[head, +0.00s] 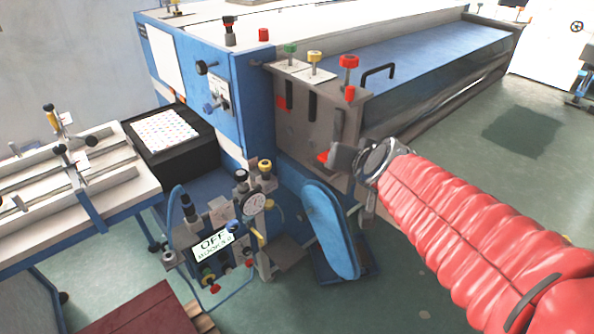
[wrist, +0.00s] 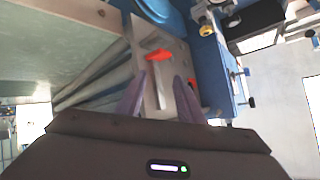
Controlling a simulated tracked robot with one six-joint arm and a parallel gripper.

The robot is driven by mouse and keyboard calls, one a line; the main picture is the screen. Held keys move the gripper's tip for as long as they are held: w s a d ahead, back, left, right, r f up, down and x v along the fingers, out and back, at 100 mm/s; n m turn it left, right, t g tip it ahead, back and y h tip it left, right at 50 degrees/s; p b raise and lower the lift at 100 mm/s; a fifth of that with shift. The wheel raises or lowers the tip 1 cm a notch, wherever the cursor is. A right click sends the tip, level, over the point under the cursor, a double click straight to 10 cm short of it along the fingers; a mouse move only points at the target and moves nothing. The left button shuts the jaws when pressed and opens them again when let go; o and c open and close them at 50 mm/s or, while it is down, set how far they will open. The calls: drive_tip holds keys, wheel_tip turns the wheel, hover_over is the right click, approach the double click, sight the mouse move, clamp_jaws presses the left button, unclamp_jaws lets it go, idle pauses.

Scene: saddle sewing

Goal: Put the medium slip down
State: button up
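The sewing machine's grey end panel (head: 300,125) carries several upright slots with small handles. One has a red tab (head: 282,102), one a dark handle (head: 312,106), and one a long pale grey strip (head: 338,124). A red-orange tab (head: 323,157) sits low on the panel; it also shows in the wrist view (wrist: 158,54). I cannot tell which part is the medium slip. My gripper (head: 343,159) is close to the panel's lower right. In the wrist view my gripper (wrist: 162,76) has its purple fingers apart, with the panel visible between them. I see nothing held.
Green (head: 290,48), yellow (head: 314,57) and red (head: 348,62) knobs stand on top of the panel. Green floor (head: 430,290) lies open at the right.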

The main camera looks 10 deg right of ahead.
drive_tip(key=s+a+f+n+g, duration=0.1)
drive_tip(key=s+a+g, duration=0.1)
drive_tip(key=s, duration=0.4)
drive_tip(key=s+a+f+n+g+y, duration=0.1)
drive_tip(key=s+a+f+n+g, duration=0.1)
drive_tip(key=s+a, duration=0.2)
drive_tip(key=s+a+f+n+g, duration=0.1)
drive_tip(key=s+a+n, duration=0.1)
drive_tip(key=s, duration=0.5)
drive_tip(key=shift+s+a+f+g, duration=0.35)
drive_tip(key=shift+s+a+g, duration=0.05)
drive_tip(key=shift+s, duration=0.15)
drive_tip(key=shift+c, duration=0.4)
idle(0.4)
